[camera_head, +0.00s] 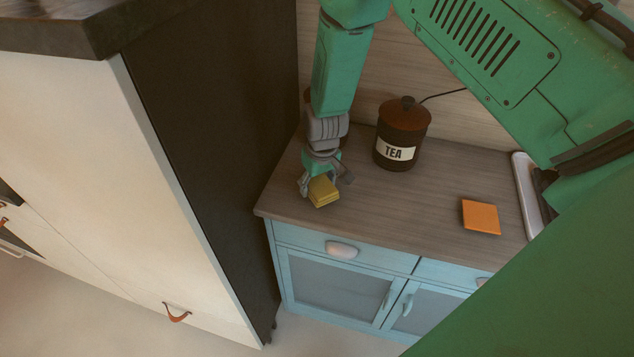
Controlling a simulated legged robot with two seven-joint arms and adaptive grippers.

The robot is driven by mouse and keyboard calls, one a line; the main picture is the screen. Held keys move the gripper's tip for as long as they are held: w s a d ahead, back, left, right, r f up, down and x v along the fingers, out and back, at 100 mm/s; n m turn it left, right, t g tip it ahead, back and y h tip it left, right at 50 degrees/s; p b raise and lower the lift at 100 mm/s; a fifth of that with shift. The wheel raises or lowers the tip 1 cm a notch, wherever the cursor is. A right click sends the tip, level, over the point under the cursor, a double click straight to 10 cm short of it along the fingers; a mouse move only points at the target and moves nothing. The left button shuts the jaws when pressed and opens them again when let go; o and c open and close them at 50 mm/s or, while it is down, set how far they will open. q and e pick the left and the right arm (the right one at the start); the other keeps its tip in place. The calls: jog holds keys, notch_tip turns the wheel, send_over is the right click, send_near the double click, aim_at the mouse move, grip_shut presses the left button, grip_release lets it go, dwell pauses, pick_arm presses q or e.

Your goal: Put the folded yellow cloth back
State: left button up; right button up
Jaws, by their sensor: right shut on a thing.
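The folded yellow cloth (323,193) is a small thick square at the left front part of the wooden counter. My right gripper (322,182) comes down from above and is shut on the cloth at its far side. The cloth is at or just above the counter top; I cannot tell whether it touches. My left gripper is not in view.
A dark tea canister (402,135) with a brown lid stands behind, to the right. An orange square (481,217) lies on the counter (400,215) at the right, near a white-rimmed tray or sink (527,195). A tall cabinet (140,190) stands close on the left.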

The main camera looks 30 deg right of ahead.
aim_at(323, 183)
jog(key=shift+f, duration=0.2)
jog(key=shift+d+f, duration=0.1)
jog(key=shift+d, duration=0.3)
jog(key=o, duration=1.1)
jog(key=shift+d, duration=0.15)
jog(key=shift+o, duration=1.1)
jog(key=shift+d, duration=0.1)
jog(key=shift+a+r, duration=0.25)
jog(key=shift+a, duration=0.15)
jog(key=r, duration=0.3)
jog(key=s+r, duration=0.1)
jog(key=r, duration=0.3)
jog(key=r+b, duration=0.1)
jog(key=r, duration=0.3)
jog(key=shift+s+d, duration=0.15)
jog(key=shift+d, duration=0.15)
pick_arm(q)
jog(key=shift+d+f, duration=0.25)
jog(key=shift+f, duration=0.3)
pick_arm(e)
jog(key=shift+a+r, duration=0.3)
